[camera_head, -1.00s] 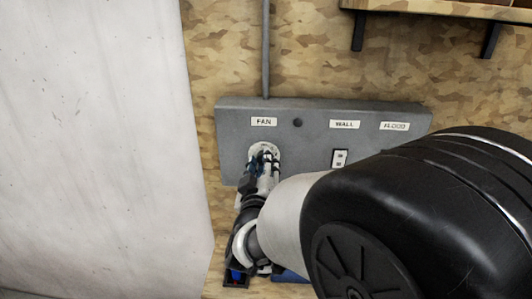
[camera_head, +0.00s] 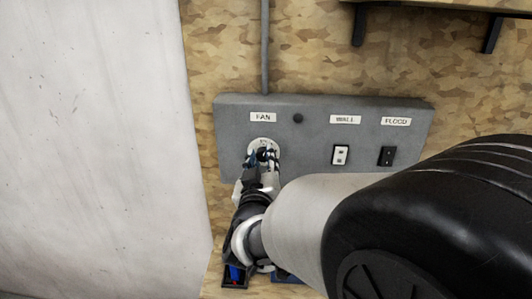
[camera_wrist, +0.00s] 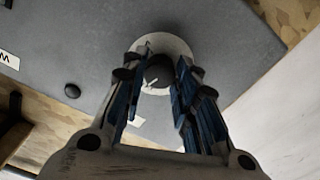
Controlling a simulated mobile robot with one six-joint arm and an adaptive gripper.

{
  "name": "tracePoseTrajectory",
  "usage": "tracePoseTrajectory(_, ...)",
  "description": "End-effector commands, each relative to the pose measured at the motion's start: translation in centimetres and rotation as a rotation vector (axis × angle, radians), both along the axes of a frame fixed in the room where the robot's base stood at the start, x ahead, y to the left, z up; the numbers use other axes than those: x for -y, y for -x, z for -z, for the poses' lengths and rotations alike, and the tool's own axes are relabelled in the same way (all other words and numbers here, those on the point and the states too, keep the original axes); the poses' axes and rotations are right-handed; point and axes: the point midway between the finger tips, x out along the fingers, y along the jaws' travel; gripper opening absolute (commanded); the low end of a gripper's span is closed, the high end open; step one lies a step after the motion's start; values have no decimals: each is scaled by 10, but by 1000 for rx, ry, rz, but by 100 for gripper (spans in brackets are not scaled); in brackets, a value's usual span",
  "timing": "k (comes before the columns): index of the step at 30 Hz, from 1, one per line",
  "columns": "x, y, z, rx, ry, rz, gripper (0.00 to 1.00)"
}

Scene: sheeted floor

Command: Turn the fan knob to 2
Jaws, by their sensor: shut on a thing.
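The fan knob (camera_wrist: 158,75) is a dark round knob with a pale pointer line, on a white round dial plate (camera_wrist: 176,46). In the head view the dial plate (camera_head: 264,143) sits under the FAN label (camera_head: 263,117) on the grey panel (camera_head: 320,108). My gripper (camera_wrist: 158,73) reaches the knob from below, with one finger on each side, shut on it. In the head view my gripper (camera_head: 262,157) covers most of the knob. The dial's numbers cannot be read, so I cannot tell the setting.
A white WALL switch (camera_head: 340,155) and a black FLOOD switch (camera_head: 387,156) are on the panel to the right. A small dark button (camera_head: 298,118) is beside the FAN label. A pale wall (camera_head: 95,150) stands close on the left. A shelf (camera_head: 440,10) is above.

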Motion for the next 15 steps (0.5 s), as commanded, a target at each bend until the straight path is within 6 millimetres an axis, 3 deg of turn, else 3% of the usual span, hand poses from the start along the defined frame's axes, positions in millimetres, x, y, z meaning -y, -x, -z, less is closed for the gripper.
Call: tracePoseTrajectory(15, 0, 0, -1, 18, -492, 0, 4)
